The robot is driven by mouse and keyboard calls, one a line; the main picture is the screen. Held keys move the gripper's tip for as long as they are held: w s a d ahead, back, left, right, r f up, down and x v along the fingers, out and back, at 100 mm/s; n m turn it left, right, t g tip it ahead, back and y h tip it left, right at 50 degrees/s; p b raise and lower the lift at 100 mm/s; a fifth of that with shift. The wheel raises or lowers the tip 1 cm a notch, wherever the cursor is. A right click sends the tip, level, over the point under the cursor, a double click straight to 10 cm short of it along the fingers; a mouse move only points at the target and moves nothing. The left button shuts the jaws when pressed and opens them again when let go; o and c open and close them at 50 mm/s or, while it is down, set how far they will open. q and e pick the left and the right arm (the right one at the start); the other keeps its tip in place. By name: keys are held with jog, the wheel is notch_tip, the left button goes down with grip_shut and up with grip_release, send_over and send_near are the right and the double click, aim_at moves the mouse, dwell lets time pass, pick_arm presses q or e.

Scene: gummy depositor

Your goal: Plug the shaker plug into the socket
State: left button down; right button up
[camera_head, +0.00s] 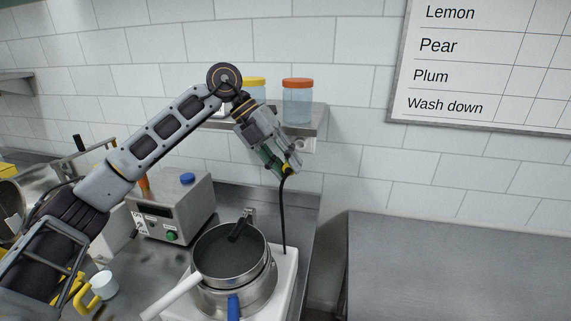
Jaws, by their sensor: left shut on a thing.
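My left gripper (288,167) is shut on the shaker plug (287,170), of which only a small part shows at the fingertips. A black cable (283,215) hangs from the plug down to the white base (286,275) beside the pots. The socket (306,145) is a pale plate on the tiled wall, just under the shelf and partly hidden by my left gripper. The gripper's tips are close to it in the picture, below and left; I cannot tell the gap in depth. My right gripper is not in view.
A shelf (318,118) holds jars with an orange lid (298,82) and a yellow lid (255,81). Stacked pots (232,258) with a white handle stand below. A metal control box (176,212) is left of them. A bare steel table (450,265) is at right.

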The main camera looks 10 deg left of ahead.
pick_arm(q)
jog(key=shift+s+a, duration=0.1)
dwell(0.3)
jog(key=shift+w+r+p, duration=0.15)
jog(key=shift+w+p, duration=0.45)
jog(key=shift+w, duration=0.05)
jog(key=shift+w+p, duration=1.35)
jog(key=shift+w, duration=1.15)
jog(key=shift+p, duration=0.35)
jog(key=shift+w+p, duration=0.8)
jog(key=shift+w, duration=0.2)
